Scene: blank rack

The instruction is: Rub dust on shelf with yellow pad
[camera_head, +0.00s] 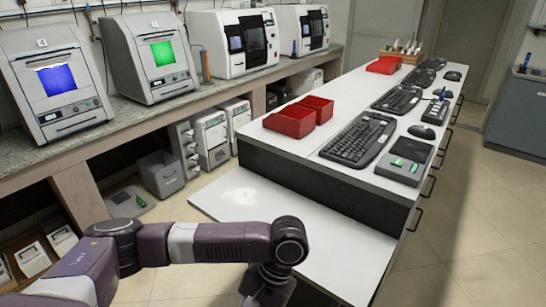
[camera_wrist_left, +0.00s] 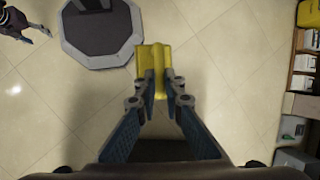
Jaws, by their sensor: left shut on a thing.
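The yellow pad (camera_wrist_left: 154,57) is gripped between the two fingertips of my left gripper (camera_wrist_left: 159,88) in the left wrist view. Tiled floor shows behind it. In the head view my left arm reaches in from the left and bends down at the bottom middle; its fingers and the pad are out of sight there. The low white shelf (camera_head: 325,250) lies just beyond and to the right of that arm. A faint whitish patch of dust (camera_head: 243,194) shows on its far left part. My right gripper (camera_wrist_left: 28,32) shows small and dark at the wrist view's top left corner.
A raised white counter (camera_head: 300,155) behind the shelf carries red bins (camera_head: 290,121) and black keyboards (camera_head: 357,141). A stone counter (camera_head: 85,137) with several machines runs along the left wall. Bare tiled floor (camera_head: 480,230) lies at the right.

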